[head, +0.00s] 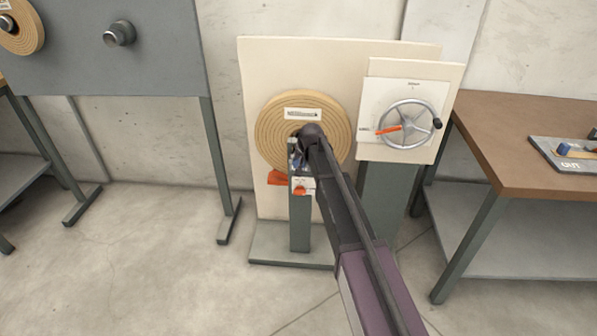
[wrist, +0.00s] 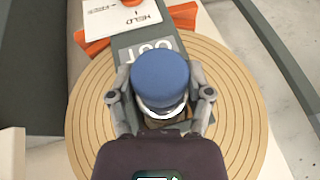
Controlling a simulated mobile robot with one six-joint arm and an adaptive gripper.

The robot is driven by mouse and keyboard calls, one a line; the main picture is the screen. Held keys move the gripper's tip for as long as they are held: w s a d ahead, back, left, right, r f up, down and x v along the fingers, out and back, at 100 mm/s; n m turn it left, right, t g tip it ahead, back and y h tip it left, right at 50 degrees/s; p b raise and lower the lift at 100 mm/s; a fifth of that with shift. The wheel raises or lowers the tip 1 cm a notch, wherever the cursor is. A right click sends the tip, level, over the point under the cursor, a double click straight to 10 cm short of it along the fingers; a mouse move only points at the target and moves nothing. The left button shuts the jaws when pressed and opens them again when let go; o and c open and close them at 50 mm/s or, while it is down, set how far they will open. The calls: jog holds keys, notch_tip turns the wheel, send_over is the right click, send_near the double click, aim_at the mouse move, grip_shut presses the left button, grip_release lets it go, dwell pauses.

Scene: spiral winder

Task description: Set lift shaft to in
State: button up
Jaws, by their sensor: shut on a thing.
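A blue round knob with a pale ring below it (wrist: 160,78) sits on a grey plate (wrist: 130,48); I take it to be the lift shaft's control. White lettering, apparently OUT, shows on the plate beside the knob. My gripper (wrist: 160,100) is shut on the knob, one finger on each side. In the head view my gripper (head: 299,155) is at the top of the grey post (head: 300,225), in front of the wound tan disc (head: 272,108). My arm and gripper hide most of the knob there. The plate's other end is hidden in the wrist view.
An orange lever (head: 299,190) with a HELD/FREE label and a larger orange piece (head: 280,178) sit just below the gripper. A spoked handwheel (head: 433,101) is to the right. A brown-topped table (head: 500,150) stands farther right. Open floor lies at left front.

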jog(key=shift+w, duration=0.9)
jog(key=o, duration=1.3)
jog(key=s, duration=1.2)
jog(key=p+v, duration=1.3)
jog(key=v, duration=0.1)
jog(key=shift+n+g+h, duration=0.3)
jog(key=shift+g+h, duration=0.3)
jog(key=shift+g, duration=0.2)
jog(key=s+d+r+p, duration=0.1)
jog(key=s+d+p, duration=0.1)
jog(key=d, duration=0.1)
jog(key=s+d+r+p, duration=0.2)
jog(key=d, duration=0.1)
jog(key=s+d+r+p, duration=0.2)
jog(key=s+d, duration=0.1)
jog(key=shift+s, duration=0.1)
